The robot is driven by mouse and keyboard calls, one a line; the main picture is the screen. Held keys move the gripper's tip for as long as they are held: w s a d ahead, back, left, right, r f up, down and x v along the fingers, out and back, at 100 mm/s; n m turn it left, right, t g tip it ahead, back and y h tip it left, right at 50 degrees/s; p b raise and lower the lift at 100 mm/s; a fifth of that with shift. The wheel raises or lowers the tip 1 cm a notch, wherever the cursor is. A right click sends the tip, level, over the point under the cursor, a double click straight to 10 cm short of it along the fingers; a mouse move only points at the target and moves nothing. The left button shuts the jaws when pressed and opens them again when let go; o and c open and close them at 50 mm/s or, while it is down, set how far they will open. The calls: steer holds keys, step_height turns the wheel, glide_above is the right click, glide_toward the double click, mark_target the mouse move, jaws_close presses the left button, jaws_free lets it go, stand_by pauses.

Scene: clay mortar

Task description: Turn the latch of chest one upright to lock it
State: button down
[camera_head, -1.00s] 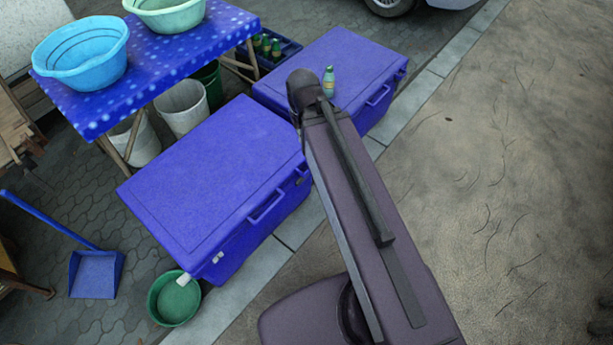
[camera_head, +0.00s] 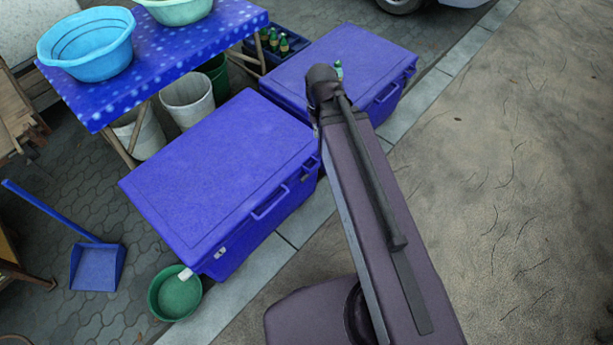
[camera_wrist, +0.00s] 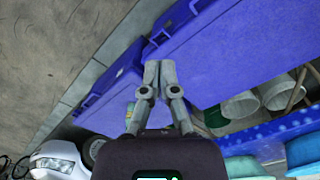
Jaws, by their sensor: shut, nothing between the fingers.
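Two blue chests with closed lids stand in the head view, a near one (camera_head: 215,175) and a far one (camera_head: 305,65). I cannot tell by marking which is chest one. The near chest has a small blue latch (camera_head: 311,164) at its right front corner and a pale latch (camera_head: 220,252) at its left. In the wrist view, my gripper (camera_wrist: 158,64) is shut and empty. Its tips lie by the near chest's corner, close to a small latch-like part (camera_wrist: 160,38); contact and the latch's angle are unclear. In the head view the arm hides the gripper.
A small bottle (camera_head: 338,69) stands on the far chest, partly behind my arm. A spotted table (camera_head: 150,75) with basins, white buckets (camera_head: 187,100) and a bottle crate (camera_head: 267,52) stand behind. A green basin (camera_head: 175,295) is at front left. The right pavement is clear.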

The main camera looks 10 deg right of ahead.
mark_target(306, 176)
steer(key=w+f+m+b, duration=0.3)
steer(key=w+f+b, duration=0.2)
steer(key=f+b, duration=0.5)
steer(key=w+f+m+b, duration=0.3)
steer(key=w+f+b, duration=0.2)
steer(key=f+b, duration=0.5)
steer(key=w+f+m+b, duration=0.4)
steer(key=w+f+b, duration=0.1)
steer(key=f+b, duration=0.5)
steer(key=shift+w+a+f, duration=0.15)
steer(key=shift+f, duration=0.45)
steer(key=shift+f, duration=0.1)
step_height(306, 176, down, 14)
steer(key=b, duration=1.4)
